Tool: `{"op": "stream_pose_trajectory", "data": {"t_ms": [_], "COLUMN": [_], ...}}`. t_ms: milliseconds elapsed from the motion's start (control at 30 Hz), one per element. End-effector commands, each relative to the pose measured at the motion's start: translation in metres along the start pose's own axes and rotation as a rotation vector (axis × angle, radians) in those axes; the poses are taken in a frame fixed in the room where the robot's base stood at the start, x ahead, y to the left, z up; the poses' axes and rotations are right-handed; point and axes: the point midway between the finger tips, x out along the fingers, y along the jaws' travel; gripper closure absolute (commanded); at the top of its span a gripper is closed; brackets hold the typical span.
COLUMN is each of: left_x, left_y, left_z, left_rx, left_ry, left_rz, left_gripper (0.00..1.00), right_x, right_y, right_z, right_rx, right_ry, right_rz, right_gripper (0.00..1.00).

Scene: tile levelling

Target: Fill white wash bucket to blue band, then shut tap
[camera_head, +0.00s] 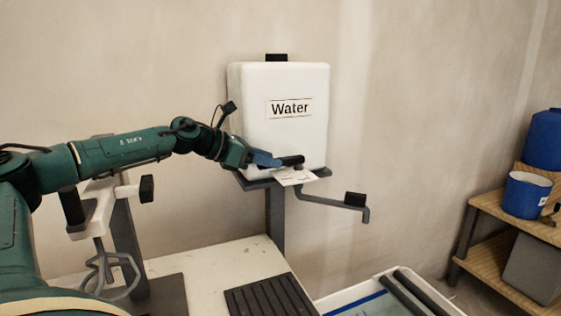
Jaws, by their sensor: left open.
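A white water tank (285,110) labelled "Water" stands on a dark bracket against the wall. A dark tap handle (291,161) sits at its lower front, with a pale tag (295,177) below it. My left gripper (268,159), with blue fingers, is open beside the handle's left end; I cannot tell whether it touches. A white wash bucket (358,285) shows partly at the bottom edge, with a blue band along its inner wall and dark bars across it. Its water level cannot be made out, and I see no clear stream. My right gripper is out of view.
A grey bent arm with a black block (355,199) juts out right of the tank. A pale table with a dark ribbed mat (270,298) is below. A mixer (103,265) stands left. A wooden shelf (510,215) at right holds blue containers.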

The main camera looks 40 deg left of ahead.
Motion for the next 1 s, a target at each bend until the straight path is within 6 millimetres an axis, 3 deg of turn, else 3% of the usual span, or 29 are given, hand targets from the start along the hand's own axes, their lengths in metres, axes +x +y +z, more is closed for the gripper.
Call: {"op": "stream_pose_trajectory", "data": {"t_ms": [367,867,1000], "left_x": [0.0019,0.0018,0.0017], "left_y": [-0.0002,-0.0001,-0.0001], "left_z": [-0.0014,-0.0015,-0.0015], "left_rx": [0.000,0.000,0.000], "left_ry": [-0.001,-0.001,-0.001], "left_rz": [0.001,0.001,0.001], "left_gripper": [0.58,0.98,1.00], "right_x": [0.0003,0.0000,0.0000], "right_y": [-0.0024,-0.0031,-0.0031], "right_z": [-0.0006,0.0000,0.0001], "right_rx": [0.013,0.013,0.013], "right_ry": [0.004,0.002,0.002], "right_rz": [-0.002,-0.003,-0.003], "right_gripper": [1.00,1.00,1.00]}}
